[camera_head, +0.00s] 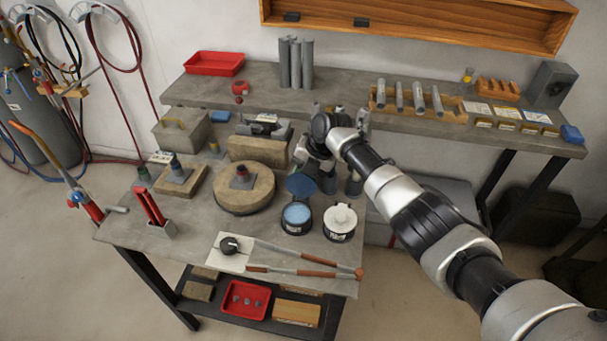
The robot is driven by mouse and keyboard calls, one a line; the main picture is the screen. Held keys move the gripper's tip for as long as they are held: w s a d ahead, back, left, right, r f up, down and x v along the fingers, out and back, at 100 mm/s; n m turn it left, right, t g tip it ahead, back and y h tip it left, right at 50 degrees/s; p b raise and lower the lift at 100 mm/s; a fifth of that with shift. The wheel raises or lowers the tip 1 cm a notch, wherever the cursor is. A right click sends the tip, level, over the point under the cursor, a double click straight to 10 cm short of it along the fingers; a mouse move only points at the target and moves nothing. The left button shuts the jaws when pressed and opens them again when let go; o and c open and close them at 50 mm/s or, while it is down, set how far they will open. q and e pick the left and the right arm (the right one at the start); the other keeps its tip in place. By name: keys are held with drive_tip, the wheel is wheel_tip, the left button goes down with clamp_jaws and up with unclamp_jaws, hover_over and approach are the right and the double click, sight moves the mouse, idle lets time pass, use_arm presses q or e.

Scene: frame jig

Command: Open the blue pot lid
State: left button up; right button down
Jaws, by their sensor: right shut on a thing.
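The blue pot (296,224) stands near the front of the lower table, and its light blue inside shows from above. Its dark blue round lid (300,185) is off the opening, at the pot's back edge; whether it still touches the rim I cannot tell. My right gripper (316,158) is just behind and above the lid. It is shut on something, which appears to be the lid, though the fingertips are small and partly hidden. My left gripper is not in view.
A white-topped pot (340,218) stands close to the right of the blue pot. A round block (243,198) is at its left. Long-handled tools (300,258) lie in front. Grey cylinders stand behind, near my arm. A raised bench (340,92) runs along the back.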

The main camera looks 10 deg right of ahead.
idle(0.3)
drive_tip(key=c, duration=1)
unclamp_jaws()
drive_tip(key=shift+f, duration=0.1)
drive_tip(key=shift+o, duration=0.2)
drive_tip(key=b+v, duration=0.1)
drive_tip(key=v, duration=0.9)
drive_tip(key=shift+r+b, duration=0.3)
drive_tip(key=shift+r, duration=0.1)
drive_tip(key=shift+d, duration=0.1)
